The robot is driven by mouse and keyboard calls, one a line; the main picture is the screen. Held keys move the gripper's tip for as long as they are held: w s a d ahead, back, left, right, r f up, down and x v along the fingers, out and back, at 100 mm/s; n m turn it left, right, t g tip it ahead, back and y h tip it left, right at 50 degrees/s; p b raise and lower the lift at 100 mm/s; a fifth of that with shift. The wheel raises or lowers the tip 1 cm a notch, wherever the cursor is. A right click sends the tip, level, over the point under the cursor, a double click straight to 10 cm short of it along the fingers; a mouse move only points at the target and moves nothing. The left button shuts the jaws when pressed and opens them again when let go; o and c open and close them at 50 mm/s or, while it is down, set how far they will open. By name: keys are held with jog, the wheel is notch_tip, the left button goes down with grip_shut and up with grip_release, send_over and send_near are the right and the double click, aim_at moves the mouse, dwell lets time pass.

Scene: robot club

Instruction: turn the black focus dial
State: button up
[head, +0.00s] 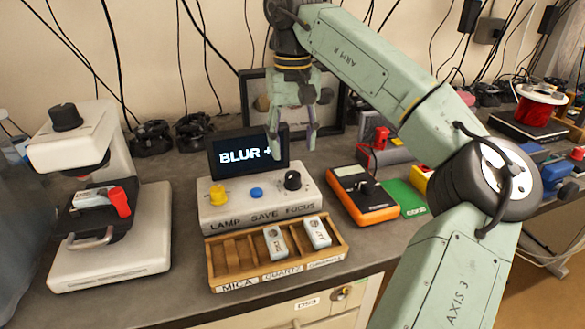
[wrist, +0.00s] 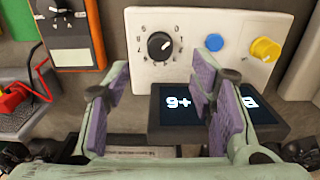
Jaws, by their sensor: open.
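The black focus dial (head: 293,180) sits at the right end of the cream control box (head: 225,212), above the word FOCUS. In the wrist view the dial (wrist: 160,46) has a white pointer line and marks around it. A blue button (head: 256,193) and a yellow lamp knob (head: 218,195) are left of it on the box. My gripper (head: 292,143) is open and empty, above and behind the dial near the screen's right edge. Its purple-padded fingers (wrist: 178,75) point toward the dial without touching it.
A wooden slide tray (head: 218,286) with two labelled slides stands before the box. A microscope-like stand (head: 100,255) is at left. An orange meter (head: 362,205) and a green board (head: 405,197) lie to the right. A dark frame (head: 340,112) stands behind my gripper.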

aim_at(293, 174)
notch_tip(293, 174, down, 8)
jog(key=shift+r+p, duration=0.15)
jog(key=shift+p, duration=0.4)
jog(key=shift+c, duration=0.2)
jog(key=c, duration=1.1)
